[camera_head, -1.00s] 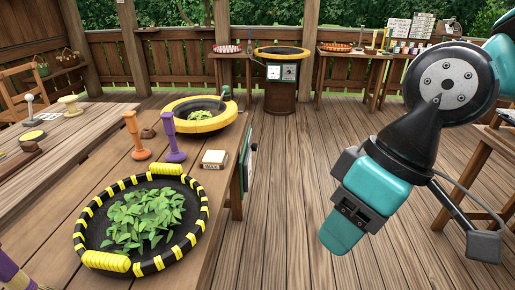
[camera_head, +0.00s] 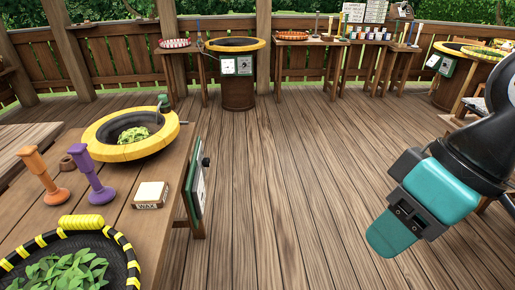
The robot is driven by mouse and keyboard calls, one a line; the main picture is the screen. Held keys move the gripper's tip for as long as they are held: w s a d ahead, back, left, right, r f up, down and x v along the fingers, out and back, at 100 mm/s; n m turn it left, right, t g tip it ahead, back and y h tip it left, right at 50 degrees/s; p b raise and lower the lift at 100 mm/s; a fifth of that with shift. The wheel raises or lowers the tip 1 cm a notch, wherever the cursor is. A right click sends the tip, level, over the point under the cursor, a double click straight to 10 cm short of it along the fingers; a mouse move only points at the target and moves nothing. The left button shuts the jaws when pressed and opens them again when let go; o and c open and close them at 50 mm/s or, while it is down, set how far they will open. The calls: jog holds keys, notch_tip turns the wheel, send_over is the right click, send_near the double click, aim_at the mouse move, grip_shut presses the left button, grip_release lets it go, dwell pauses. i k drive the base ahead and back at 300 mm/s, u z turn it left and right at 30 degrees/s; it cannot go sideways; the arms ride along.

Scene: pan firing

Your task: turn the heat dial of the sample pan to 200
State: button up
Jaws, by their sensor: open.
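Several pans with control panels are in view, and I cannot tell which is the sample pan. A yellow-rimmed pan (camera_head: 108,150) holding green leaves is set in the near left table, with a dark-knobbed panel (camera_head: 198,187) seen edge-on at the table's side. Another yellow-rimmed pan (camera_head: 236,45) stands on a barrel at the back, with small white-faced panels (camera_head: 237,66) on its front. A third pan (camera_head: 484,52) with a green panel is at the far right. Dial readings are too small to read. My gripper (camera_head: 392,232) is open at the lower right, over bare floor, apart from every pan.
A yellow-and-black tray (camera_head: 122,262) of leaves, a wax box (camera_head: 151,195), an orange tool (camera_head: 42,174) and a purple tool (camera_head: 90,178) are on the left table (camera_head: 150,232). Tables with cups line the back railing. The middle wooden floor (camera_head: 290,180) is clear.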

aim_at(205, 162)
jog(key=z, duration=0.3)
jog(key=i, duration=1.7)
jog(key=u, duration=0.65)
